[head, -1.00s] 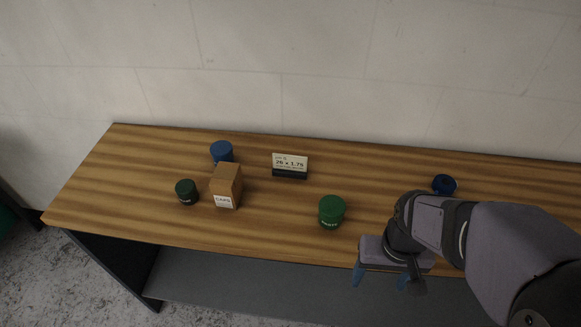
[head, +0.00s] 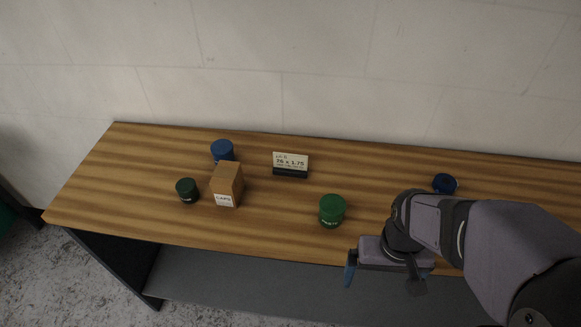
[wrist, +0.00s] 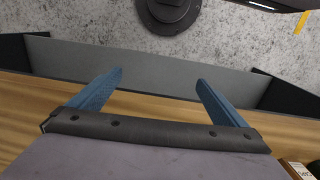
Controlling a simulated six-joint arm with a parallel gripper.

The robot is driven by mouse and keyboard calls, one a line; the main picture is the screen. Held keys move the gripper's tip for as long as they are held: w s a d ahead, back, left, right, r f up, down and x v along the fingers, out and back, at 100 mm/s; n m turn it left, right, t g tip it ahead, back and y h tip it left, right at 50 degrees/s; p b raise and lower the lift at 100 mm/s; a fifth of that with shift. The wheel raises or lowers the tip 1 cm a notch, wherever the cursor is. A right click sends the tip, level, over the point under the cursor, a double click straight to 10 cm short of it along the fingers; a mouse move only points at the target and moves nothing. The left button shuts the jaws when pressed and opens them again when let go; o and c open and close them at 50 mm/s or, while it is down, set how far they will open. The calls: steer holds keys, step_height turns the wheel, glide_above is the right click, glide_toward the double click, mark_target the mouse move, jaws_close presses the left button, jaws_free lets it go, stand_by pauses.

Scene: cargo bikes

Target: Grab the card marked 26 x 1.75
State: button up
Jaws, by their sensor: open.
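The card marked 26 x 1.75 (head: 290,160) is a cream card standing upright in a dark holder (head: 290,172) near the middle of the table, towards the wall. My gripper (head: 380,279) is at the table's front edge, to the right of and nearer than the card, well apart from it. In the wrist view its two blue fingers (wrist: 160,84) are spread wide with nothing between them. The card does not show in the wrist view.
On the wooden table (head: 270,220) stand a green tin (head: 332,211), a cardboard box (head: 227,184), a dark green tin (head: 187,190), a blue tin (head: 222,150) and a dark blue round item (head: 445,184). The wall (head: 330,70) is behind. The wood before the card is clear.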

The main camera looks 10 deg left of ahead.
step_height(320, 180, up, 9)
steer(key=n+t+b, duration=1.4)
steer(key=n+t, duration=0.4)
steer(key=n, duration=1.7)
glide_above(290, 163)
steer(key=s, duration=0.3)
step_height(290, 163, down, 8)
steer(key=shift+s+r, duration=0.1)
steer(key=shift+s, duration=0.05)
steer(key=shift+w+d+p, duration=0.15)
steer(key=shift+w+p, duration=0.7)
steer(key=shift+w, duration=2.9)
steer(key=shift+c, duration=0.4)
